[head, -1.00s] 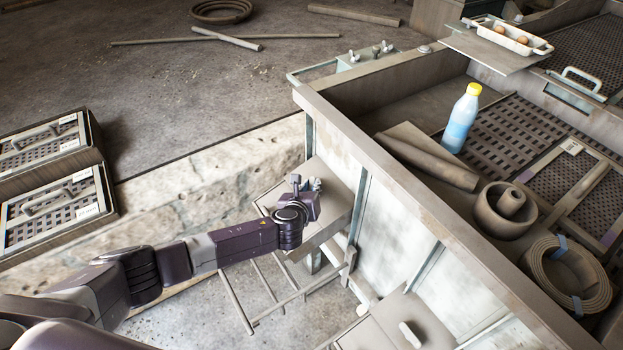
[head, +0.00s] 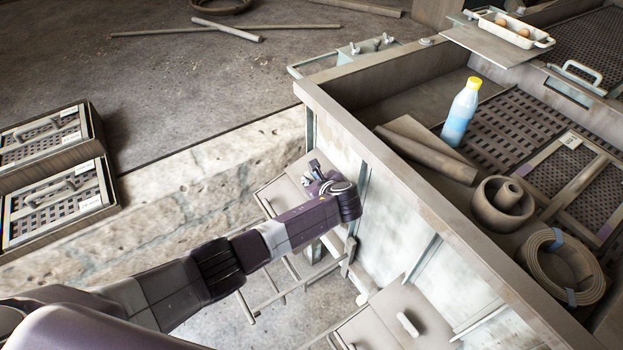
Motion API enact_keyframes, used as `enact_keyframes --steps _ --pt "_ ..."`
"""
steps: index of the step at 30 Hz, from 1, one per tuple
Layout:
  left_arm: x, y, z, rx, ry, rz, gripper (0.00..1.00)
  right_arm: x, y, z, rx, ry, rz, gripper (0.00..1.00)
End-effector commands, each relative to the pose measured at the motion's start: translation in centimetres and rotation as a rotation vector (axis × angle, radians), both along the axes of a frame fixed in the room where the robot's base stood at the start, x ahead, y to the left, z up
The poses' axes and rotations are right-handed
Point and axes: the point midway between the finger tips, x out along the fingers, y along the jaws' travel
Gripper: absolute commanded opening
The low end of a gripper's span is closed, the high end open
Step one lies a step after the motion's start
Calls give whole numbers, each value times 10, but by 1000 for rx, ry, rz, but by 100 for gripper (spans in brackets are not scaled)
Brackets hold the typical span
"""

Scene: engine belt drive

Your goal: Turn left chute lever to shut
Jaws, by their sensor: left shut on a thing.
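My left arm comes in from the left and reaches the near side of the large grey bin. My left gripper (head: 316,178) is at the left chute (head: 278,194), close to the bin wall. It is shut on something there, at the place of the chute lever. The lever itself is hidden by the gripper and wrist, so its angle cannot be told. A second chute (head: 376,328) lower down has a pale lever (head: 408,324) in plain view, apart from the gripper. My right gripper is not in view.
The bin rim (head: 420,205) runs diagonally beside my arm. A metal frame (head: 247,308) stands below the left chute. Two crates (head: 58,205) stand at the left.

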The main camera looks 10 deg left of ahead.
Motion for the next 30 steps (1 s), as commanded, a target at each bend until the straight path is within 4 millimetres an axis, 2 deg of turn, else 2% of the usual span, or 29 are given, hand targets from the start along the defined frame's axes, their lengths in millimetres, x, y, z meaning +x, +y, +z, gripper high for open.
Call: enact_keyframes --steps 15,16,20,30 --pt "0 1 0 -3 2 18 0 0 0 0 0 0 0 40" --pt "0 1 0 -3 2 18 18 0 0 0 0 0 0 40" --pt "0 1 0 -3 3 17 32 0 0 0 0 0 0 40" --pt "-1 -1 1 -3 2 15 32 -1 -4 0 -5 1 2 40"
